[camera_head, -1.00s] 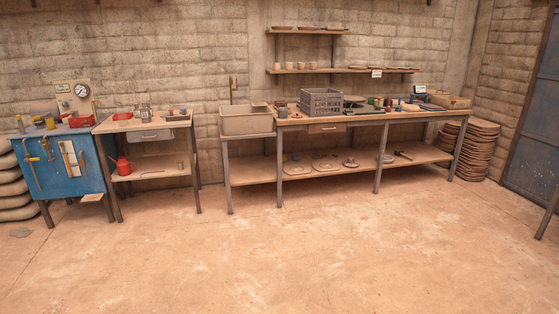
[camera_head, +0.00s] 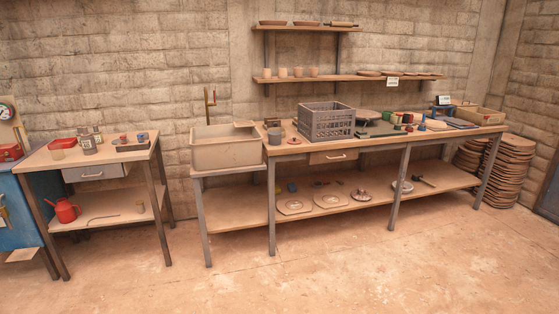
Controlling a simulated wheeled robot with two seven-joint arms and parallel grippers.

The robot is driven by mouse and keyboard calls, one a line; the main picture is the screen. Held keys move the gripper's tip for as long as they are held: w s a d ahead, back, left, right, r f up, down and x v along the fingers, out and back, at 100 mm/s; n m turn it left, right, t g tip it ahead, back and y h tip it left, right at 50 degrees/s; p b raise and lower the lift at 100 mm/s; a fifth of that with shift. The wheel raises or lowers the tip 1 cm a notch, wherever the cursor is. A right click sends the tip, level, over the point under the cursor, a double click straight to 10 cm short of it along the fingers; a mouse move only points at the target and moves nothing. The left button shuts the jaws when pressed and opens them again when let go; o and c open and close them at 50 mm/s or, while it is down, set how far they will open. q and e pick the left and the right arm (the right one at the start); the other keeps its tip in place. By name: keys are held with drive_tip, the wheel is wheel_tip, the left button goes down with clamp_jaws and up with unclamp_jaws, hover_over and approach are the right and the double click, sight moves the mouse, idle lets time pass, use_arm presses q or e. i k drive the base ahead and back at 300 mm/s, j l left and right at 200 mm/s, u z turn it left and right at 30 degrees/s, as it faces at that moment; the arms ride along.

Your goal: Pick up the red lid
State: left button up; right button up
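A small red piece (camera_head: 123,138) is by the dark tray (camera_head: 132,146) on the same table. A red box-like thing (camera_head: 9,153) sits on the blue bench at the left edge. Neither of my grippers is in view.
The small table (camera_head: 100,162) has a drawer and a lower shelf with a red oil can (camera_head: 64,210). A sink (camera_head: 226,150) and a long workbench (camera_head: 385,143) with a grey crate (camera_head: 326,122) stand to its right. The floor (camera_head: 330,275) in front is clear.

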sight(292, 141)
drive_tip(key=i, duration=1.05)
drive_tip(key=i+j+z, duration=0.15)
drive_tip(key=i, duration=0.9)
